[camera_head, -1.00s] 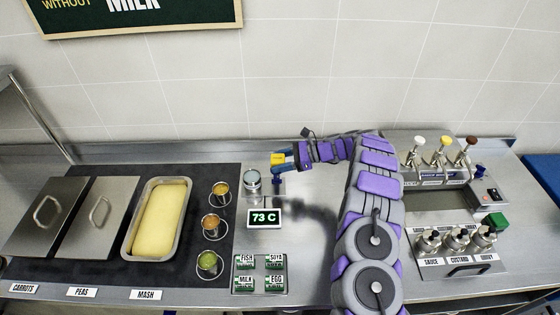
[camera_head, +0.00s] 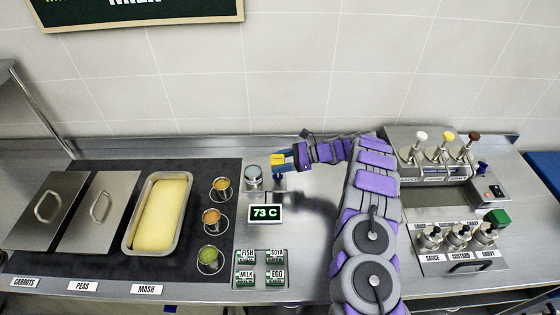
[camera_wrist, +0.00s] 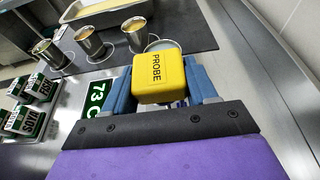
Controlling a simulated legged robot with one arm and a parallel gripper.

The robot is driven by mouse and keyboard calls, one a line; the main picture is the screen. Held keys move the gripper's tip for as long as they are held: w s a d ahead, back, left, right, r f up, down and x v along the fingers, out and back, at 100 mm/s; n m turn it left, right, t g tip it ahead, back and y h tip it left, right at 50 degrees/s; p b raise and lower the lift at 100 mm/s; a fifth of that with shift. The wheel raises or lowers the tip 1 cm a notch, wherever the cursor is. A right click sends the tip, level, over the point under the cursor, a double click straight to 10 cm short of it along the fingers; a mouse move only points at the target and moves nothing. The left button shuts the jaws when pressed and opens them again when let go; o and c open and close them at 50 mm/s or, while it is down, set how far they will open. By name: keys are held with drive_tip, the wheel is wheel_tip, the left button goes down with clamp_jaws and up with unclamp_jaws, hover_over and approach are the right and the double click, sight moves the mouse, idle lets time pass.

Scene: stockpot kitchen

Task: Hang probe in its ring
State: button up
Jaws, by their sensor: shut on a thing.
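The yellow probe (camera_wrist: 158,77), marked PROBE, is held between the blue fingers of my gripper (camera_wrist: 163,85) in the wrist view. In the head view the probe (camera_head: 279,159) shows as a small yellow block at the tip of my gripper (camera_head: 283,163). It is above the counter, just right of a small round metal cup (camera_head: 252,175). The cup's rim (camera_wrist: 161,45) shows partly behind the probe in the wrist view. The probe's lower part and the ring are hidden or too small to make out.
A display (camera_head: 265,213) reading 73 C stands in front of the cup. Three small cups of sauce in rings (camera_head: 213,217) and a mash tray (camera_head: 136,240) are to the left. Labelled cartons (camera_head: 260,269) sit nearer. Pump dispensers (camera_head: 437,158) are right; bare counter lies around my arm.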

drive_tip(key=o, duration=1.2)
drive_tip(key=shift+o, duration=0.2)
drive_tip(key=p+v, duration=0.2)
drive_tip(key=v, duration=1.6)
drive_tip(key=s+a+r+n+g+h, duration=0.1)
drive_tip(key=s+a+r+n, duration=0.2)
drive_tip(key=a+r, duration=0.55)
drive_tip(key=s+a+r+n+g+h, duration=0.1)
drive_tip(key=s+a+r+n+h, duration=0.15)
drive_tip(key=s+r, duration=0.35)
drive_tip(key=s+a+r+n+g+h, duration=0.1)
drive_tip(key=s+a+r+n, duration=0.25)
drive_tip(key=s, duration=0.45)
drive_tip(key=s+d+r+n+h+b, duration=0.15)
drive_tip(key=s+n+h, duration=0.3)
drive_tip(key=s, duration=1.25)
drive_tip(key=s+d+f+n+h, duration=0.1)
drive_tip(key=s+d, duration=0.2)
drive_tip(key=s, duration=0.3)
drive_tip(key=s+d+f+n+h, duration=0.1)
drive_tip(key=s+d+n+h, duration=0.1)
drive_tip(key=s, duration=0.3)
drive_tip(key=s+d+f+n+t+h, duration=0.1)
drive_tip(key=s+d+f+h, duration=0.1)
drive_tip(key=s+d, duration=0.2)
drive_tip(key=s, duration=0.2)
drive_tip(key=shift+s, duration=0.3)
